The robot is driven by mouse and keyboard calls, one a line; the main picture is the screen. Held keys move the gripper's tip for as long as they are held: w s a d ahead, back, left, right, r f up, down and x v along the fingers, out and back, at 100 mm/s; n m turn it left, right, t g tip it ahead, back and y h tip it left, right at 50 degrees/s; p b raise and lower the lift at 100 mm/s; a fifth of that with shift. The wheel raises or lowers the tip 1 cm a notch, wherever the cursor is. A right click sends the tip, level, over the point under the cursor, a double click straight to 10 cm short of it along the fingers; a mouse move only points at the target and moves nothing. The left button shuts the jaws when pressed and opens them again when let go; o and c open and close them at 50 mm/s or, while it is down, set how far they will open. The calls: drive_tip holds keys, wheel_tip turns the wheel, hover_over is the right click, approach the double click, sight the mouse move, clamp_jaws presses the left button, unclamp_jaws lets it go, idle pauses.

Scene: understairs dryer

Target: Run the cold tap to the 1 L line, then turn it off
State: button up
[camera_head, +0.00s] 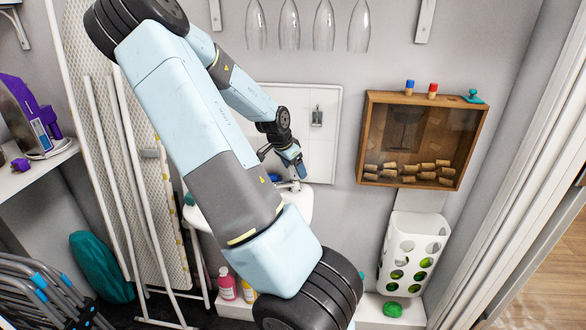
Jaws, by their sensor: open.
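A white basin (299,207) sits against the wall behind my arm, which hides much of it. A small metallic piece that looks like part of a tap (294,187) shows at its back edge, just below my gripper. My gripper (301,174) is open, pointing down close above that piece; I cannot tell whether they touch. A small blue spot (275,177) shows to its left, possibly a tap marking. No measuring vessel, 1 L line or water stream can be made out.
A wooden cork box (374,130) hangs right of the basin, with small blue and red pieces on top. A white perforated holder (405,245) stands below it. Wine glasses (324,25) hang above. An ironing board (160,215) leans left. Pink bottle (228,288) stands low.

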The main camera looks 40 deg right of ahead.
drive_tip(key=shift+r, duration=0.1)
drive_tip(key=v, duration=1.3)
drive_tip(key=shift+a+r, duration=0.2)
drive_tip(key=shift+f, duration=0.1)
